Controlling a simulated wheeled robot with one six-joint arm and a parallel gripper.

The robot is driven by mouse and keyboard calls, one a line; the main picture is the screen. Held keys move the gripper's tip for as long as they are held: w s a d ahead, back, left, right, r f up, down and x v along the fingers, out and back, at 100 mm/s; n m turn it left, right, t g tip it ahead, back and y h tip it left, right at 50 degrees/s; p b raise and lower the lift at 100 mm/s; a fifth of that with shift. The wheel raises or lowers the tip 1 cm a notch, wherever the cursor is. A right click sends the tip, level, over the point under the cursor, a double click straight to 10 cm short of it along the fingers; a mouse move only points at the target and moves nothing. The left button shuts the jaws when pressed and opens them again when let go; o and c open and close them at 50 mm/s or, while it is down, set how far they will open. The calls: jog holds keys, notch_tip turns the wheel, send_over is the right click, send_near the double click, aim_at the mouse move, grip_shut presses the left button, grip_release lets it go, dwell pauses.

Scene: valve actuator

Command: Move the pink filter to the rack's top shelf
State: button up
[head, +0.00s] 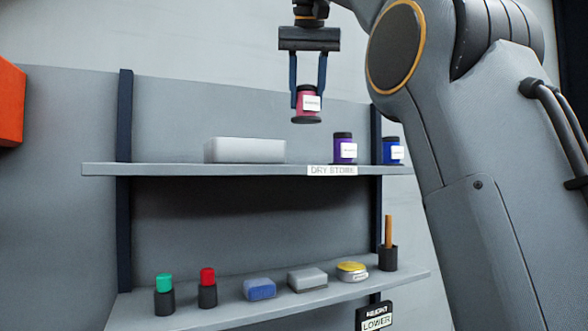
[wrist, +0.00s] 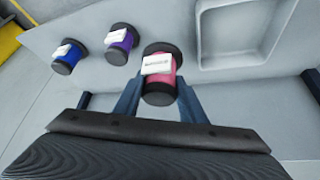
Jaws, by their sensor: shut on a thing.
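The pink filter (head: 308,101) is a pink cylinder with black ends and a white label. My gripper (head: 307,98) points down and is shut on it, holding it upright in the air. In the head view the filter shows above the top shelf (head: 200,170), between the white tray and the purple filter. In the wrist view the pink filter (wrist: 160,72) sits between my two blue fingers. The top shelf is part of a rack with dark uprights and carries a "DRY STORE" label. Whether the filter is directly over the shelf is hard to tell.
On the top shelf stand a white tray (head: 244,150), a purple filter (head: 344,148) and a blue filter (head: 391,150). The lower shelf (head: 230,314) holds several small items. An orange box (head: 10,103) is at far left. Shelf between tray and purple filter looks bare.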

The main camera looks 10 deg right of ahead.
aim_at(306, 119)
jog(key=shift+w, duration=0.3)
jog(key=shift+w+a+f, duration=0.1)
jog(key=shift+f, duration=0.3)
notch_tip(306, 119, down, 5)
jog(key=shift+r+b, duration=0.15)
jog(key=shift+b, duration=0.7)
jog(key=shift+f, duration=2.2)
jog(key=shift+f, duration=0.1)
jog(key=o, duration=1.1)
